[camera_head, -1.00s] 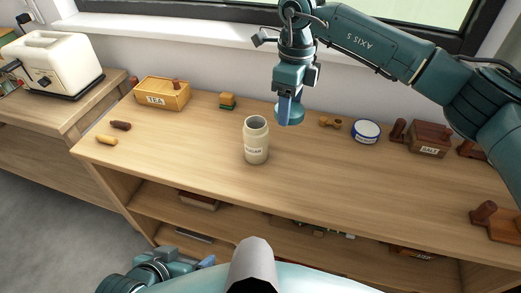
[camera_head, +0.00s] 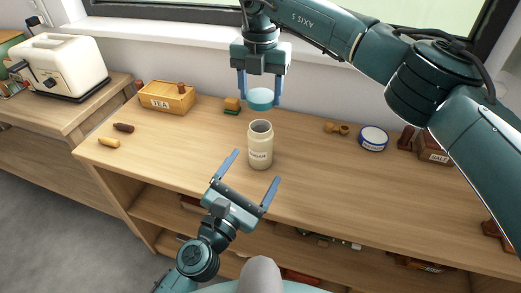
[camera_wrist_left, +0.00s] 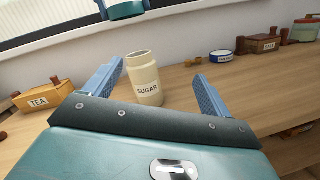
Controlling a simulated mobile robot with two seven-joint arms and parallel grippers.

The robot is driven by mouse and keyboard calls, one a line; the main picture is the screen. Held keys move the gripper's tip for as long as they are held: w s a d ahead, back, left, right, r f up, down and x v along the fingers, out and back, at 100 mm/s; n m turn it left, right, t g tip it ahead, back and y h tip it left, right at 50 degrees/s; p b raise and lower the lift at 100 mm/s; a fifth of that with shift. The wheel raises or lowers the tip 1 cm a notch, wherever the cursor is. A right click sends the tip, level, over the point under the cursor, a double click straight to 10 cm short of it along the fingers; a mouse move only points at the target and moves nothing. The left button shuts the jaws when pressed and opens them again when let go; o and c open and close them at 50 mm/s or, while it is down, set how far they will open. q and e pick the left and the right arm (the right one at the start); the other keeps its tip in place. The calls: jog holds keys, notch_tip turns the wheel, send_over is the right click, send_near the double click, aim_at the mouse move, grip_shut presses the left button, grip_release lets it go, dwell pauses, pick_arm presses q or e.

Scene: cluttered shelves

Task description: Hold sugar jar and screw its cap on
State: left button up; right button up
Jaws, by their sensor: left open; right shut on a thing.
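The cream sugar jar (camera_head: 260,146) stands upright and uncapped on the wooden counter, its mouth open. It also shows in the left wrist view (camera_wrist_left: 144,80), label facing me, between the fingers but beyond them. My left gripper (camera_head: 257,168) is open and empty, in front of the jar, its fingers pointing at it. My right gripper (camera_head: 261,96) is shut on the teal cap (camera_head: 261,100), held above the jar and apart from its mouth. The cap's lower part shows at the top of the left wrist view (camera_wrist_left: 126,9).
A wooden TEA box (camera_head: 166,98) stands at the back left. A blue-rimmed round tin (camera_head: 373,138) and a SALT box (camera_head: 434,147) stand at the right.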

aim_at(258, 148)
pick_arm(q)
jog(key=w+f+n+y, duration=0.1)
jog(key=n, duration=0.1)
jog(key=a+f+n+y, duration=0.1)
jog(key=n, duration=0.1)
jog(key=w+f+n+y, duration=0.1)
jog(key=f+n, duration=0.1)
jog(key=n, duration=0.1)
jog(key=shift+w+a+y, duration=0.3)
jog(key=shift+w, duration=0.05)
jog(key=x, duration=1.2)
jog(key=shift+f, duration=0.1)
jog(key=c, duration=1.5)
jog(key=shift+o, duration=0.2)
pick_arm(e)
jog(key=shift+f, duration=2.5)
jog(key=shift+f, duration=0.9)
